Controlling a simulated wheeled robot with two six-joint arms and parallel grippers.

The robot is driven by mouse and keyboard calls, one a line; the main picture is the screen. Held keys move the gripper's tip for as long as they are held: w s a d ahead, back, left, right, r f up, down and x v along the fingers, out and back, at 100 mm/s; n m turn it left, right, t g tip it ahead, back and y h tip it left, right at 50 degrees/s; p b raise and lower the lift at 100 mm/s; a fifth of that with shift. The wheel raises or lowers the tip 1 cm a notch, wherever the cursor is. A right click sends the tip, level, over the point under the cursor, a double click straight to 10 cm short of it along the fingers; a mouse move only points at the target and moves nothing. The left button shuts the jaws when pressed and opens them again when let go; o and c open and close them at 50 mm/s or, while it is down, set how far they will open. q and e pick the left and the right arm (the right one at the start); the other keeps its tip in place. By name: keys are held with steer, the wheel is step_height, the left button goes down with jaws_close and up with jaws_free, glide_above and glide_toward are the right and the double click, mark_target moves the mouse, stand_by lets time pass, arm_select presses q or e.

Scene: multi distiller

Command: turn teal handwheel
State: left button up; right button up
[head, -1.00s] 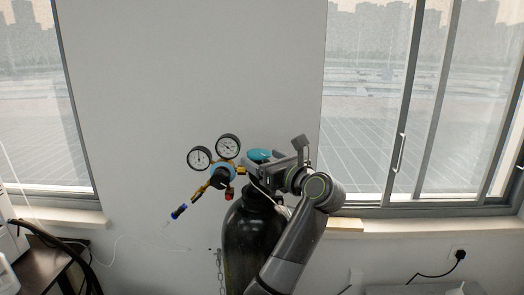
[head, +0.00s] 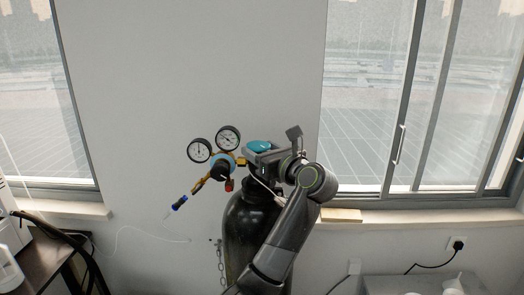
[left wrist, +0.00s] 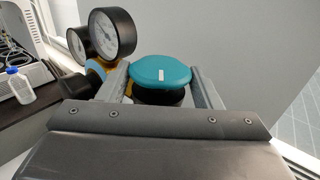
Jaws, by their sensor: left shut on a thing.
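The teal handwheel (head: 259,146) sits on top of the black gas cylinder (head: 246,232), which stands upright against the wall. The handwheel also shows in the left wrist view as a teal disc (left wrist: 161,70) with a small white mark. My left gripper (head: 262,155) reaches it from the right, with its arm rising from the bottom. In the left wrist view its fingers (left wrist: 160,85) flank the handwheel left and right, and it is shut on the handwheel. The valve neck below is mostly hidden by the gripper. My right gripper is not in view.
A thin hose hangs by the wall. A window (head: 370,110) is at the right. A dark table (head: 45,262) is at the lower left.

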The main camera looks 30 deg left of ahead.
arm_select(q)
steer(key=shift+t, duration=0.3)
steer(key=m+t, duration=0.1)
steer(key=m+t+h+p, duration=0.1)
steer(key=m+t+h, duration=0.1)
steer(key=shift+s+a+r, duration=0.15)
steer(key=shift+s+r, duration=0.05)
steer(key=shift+s, duration=0.05)
steer(key=m+t+h+p, duration=0.1)
steer(key=t+h+p, duration=0.1)
steer(key=m+t+h+p, duration=0.1)
steer(key=m+t+h, duration=0.1)
steer(key=shift+s+a+m+p, duration=0.15)
steer(key=shift+m+p, duration=0.15)
steer(key=shift+p, duration=0.05)
steer(key=shift+m+t+h+p, duration=0.3)
steer(key=shift+m+t+h, duration=0.15)
steer(key=shift+h, duration=0.25)
steer(key=shift+f, duration=0.1)
steer(key=o, duration=0.9)
steer(key=shift+f, duration=0.1)
